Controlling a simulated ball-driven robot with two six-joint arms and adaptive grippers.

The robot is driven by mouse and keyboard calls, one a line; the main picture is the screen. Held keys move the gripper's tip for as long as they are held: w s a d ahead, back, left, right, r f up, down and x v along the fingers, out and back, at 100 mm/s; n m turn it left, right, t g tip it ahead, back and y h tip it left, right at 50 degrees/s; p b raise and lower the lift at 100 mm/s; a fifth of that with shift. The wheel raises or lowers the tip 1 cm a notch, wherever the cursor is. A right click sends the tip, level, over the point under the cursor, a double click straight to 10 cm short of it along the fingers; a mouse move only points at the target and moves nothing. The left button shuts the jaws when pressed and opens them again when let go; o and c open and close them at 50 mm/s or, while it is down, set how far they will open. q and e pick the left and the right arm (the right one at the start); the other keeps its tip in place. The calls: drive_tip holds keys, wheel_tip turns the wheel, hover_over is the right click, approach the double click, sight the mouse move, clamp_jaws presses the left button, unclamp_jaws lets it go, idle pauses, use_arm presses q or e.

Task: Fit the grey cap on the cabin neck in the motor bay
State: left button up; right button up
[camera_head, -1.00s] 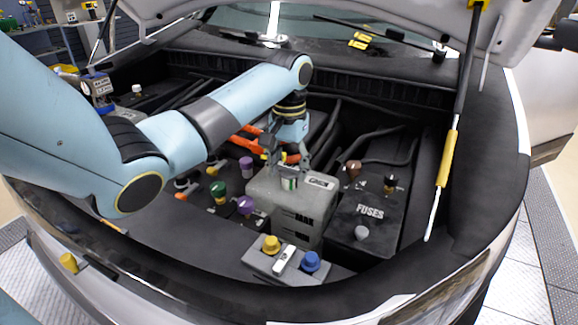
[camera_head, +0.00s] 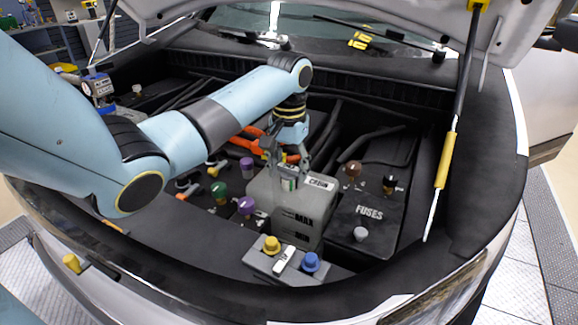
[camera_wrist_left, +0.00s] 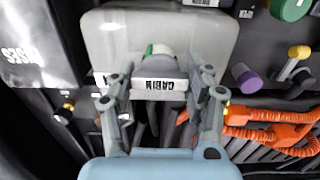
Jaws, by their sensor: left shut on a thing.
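The pale grey cabin tank (camera_head: 300,228), with a CABIN label on its top and MAX and MIN marks on its front, sits in the middle of the motor bay. My left gripper (camera_head: 288,181) points down at the tank's top. In the left wrist view, its fingers (camera_wrist_left: 160,90) are shut on the grey cap (camera_wrist_left: 167,66), which shows a CABIN label and a green patch. The cap is close over the tank top. The cabin neck is hidden behind the cap and fingers, so I cannot tell whether the cap touches it. My right gripper is out of view.
A black FUSES box (camera_head: 366,215) stands right of the tank. A grey block with a yellow cap (camera_head: 271,245) and a blue cap (camera_head: 310,262) lies in front. Green (camera_head: 219,190) and purple caps stand left. Orange cables (camera_head: 247,140) run behind. The hood strut (camera_head: 446,160) rises at right.

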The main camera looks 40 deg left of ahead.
use_arm(q)
drive_tip(key=shift+s+f, duration=0.1)
idle(0.4)
drive_tip(key=shift+m+p, duration=1)
drive_tip(key=shift+m, duration=0.3)
drive_tip(key=shift+m+p, duration=0.3)
drive_tip(key=shift+m, duration=0.2)
drive_tip(key=shift+m+p, duration=0.3)
drive_tip(key=shift+m, duration=0.1)
drive_tip(key=shift+m+p, duration=0.45)
drive_tip(key=shift+m, duration=0.55)
